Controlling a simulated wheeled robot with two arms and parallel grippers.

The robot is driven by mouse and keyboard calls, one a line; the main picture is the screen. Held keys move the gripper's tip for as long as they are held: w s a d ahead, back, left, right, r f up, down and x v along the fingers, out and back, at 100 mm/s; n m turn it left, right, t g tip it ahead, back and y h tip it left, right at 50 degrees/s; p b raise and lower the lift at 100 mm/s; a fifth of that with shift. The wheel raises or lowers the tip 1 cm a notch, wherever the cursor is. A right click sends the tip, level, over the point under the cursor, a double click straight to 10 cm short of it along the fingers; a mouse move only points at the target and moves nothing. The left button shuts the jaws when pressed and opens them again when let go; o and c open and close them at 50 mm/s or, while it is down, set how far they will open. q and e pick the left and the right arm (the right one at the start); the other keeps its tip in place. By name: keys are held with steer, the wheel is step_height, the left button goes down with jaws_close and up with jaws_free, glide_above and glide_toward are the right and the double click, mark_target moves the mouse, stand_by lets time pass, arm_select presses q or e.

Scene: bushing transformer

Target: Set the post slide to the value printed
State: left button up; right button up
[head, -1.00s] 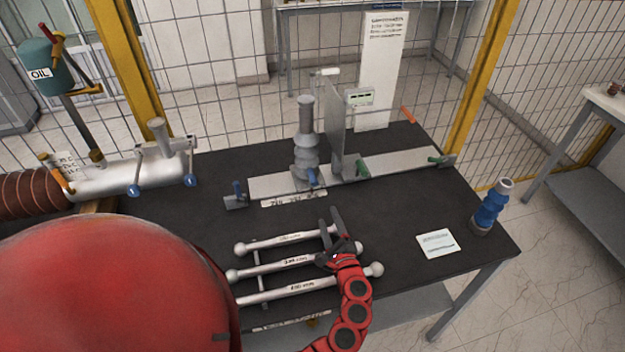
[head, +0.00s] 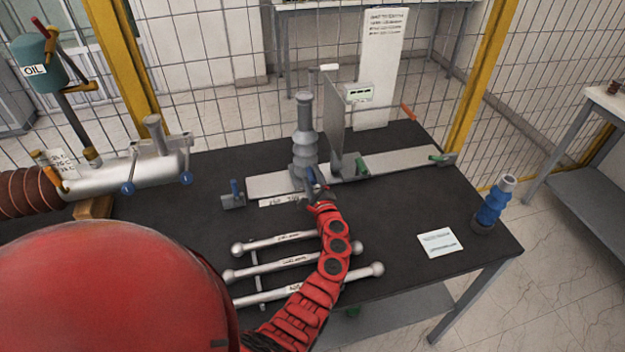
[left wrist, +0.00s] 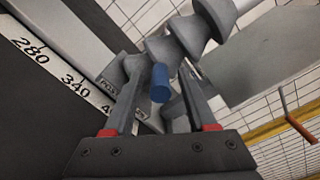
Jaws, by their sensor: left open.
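The grey ribbed post (head: 304,125) stands upright on a pale rail (head: 270,184) at the back of the dark table. A blue knob (head: 311,176) sits at its foot. My left gripper (head: 316,190) is at this knob, open. In the left wrist view, the blue knob (left wrist: 160,82) shows between the two fingers (left wrist: 160,95); I cannot tell whether either touches it.
An upright grey plate (head: 339,120) stands right of the post, with a small display box (head: 359,92) beside it. Silver rods (head: 285,261) lie at the front under my arm. A blue ribbed piece (head: 492,203) stands at the right edge. The table around the card is clear.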

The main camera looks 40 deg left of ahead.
arm_select(q)
jaws_close()
steer(key=shift+s, duration=0.1)
stand_by(1.3)
